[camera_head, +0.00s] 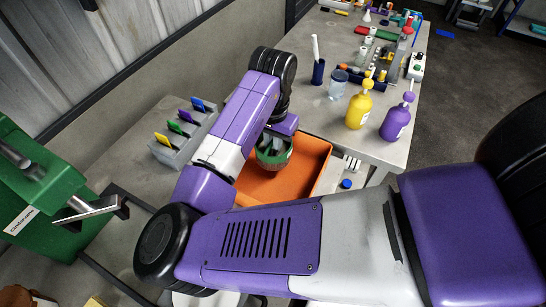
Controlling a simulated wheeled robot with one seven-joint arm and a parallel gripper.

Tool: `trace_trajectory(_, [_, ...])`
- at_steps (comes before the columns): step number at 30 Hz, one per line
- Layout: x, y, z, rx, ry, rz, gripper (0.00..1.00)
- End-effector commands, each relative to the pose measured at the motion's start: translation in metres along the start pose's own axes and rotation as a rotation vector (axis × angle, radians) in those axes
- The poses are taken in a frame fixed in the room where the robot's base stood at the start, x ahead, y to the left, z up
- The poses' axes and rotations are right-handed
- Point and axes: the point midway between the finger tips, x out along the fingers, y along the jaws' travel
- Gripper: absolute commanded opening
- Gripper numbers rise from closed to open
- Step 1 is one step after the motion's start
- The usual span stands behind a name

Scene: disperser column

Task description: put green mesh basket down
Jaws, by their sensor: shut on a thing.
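The green mesh basket (285,160) is small and round in view, over the orange tray (318,158). My gripper (276,145) is at the top of the basket, pointing down, shut on it. The fingers are small and partly hidden by the wrist, so their exact grip on the rim is hard to see. I cannot tell whether the basket touches the tray floor. My purple arm hides the left part of the tray.
A grey rack (172,150) with coloured cards stands left of the tray. A yellow bottle (358,110), a purple bottle (396,122), a clear jar (337,86) and a dark blue pen cup (318,72) stand to the right. A green machine (40,190) is at far left.

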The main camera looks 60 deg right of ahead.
Motion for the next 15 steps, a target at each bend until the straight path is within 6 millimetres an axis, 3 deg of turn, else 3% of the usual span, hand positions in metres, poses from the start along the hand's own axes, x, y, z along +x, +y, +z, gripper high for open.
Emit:
trace_trajectory(5, [0.011,0.000,0.000,0.001,0.000,0.001,0.00])
trace_trajectory(12, [0.043,0.000,0.001,-0.001,-0.001,0.001,0.00])
trace_trajectory(15, [0.045,0.000,0.000,0.000,0.001,-0.001,0.00])
